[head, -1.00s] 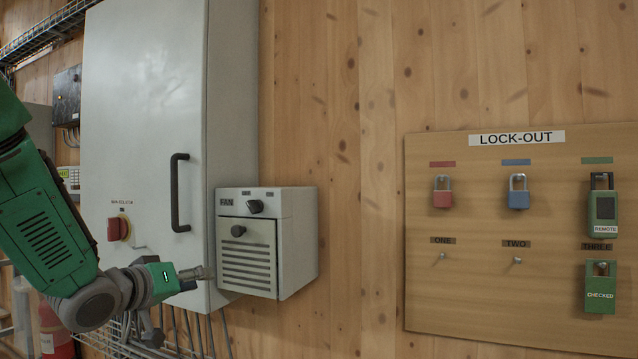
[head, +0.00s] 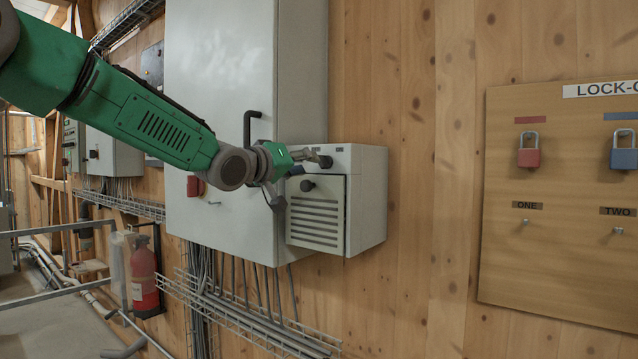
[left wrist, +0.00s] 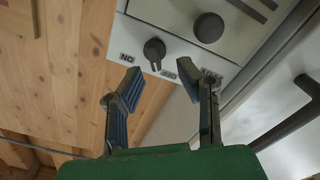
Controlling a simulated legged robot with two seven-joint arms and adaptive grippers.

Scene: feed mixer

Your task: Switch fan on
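The light grey fan box (head: 366,200) hangs on the wooden wall, with a slatted front panel and a round black door knob (head: 307,186). My left gripper (head: 312,158) is at the box's upper front, covering part of its top strip. In the left wrist view the picture is turned over: the black fan switch (left wrist: 154,49) shows ahead of and between the fingertips of the left gripper (left wrist: 156,86). The fingers are spread and appear apart from the switch. Its white mark points nearer the short label by FAN than the ON label. My right gripper is out of view.
A tall grey cabinet (head: 225,75) with a black handle and a red switch stands left of the fan box. A lock-out board (head: 560,265) with padlocks is at right. A cable tray (head: 250,325) runs below. A red extinguisher (head: 144,280) stands at lower left.

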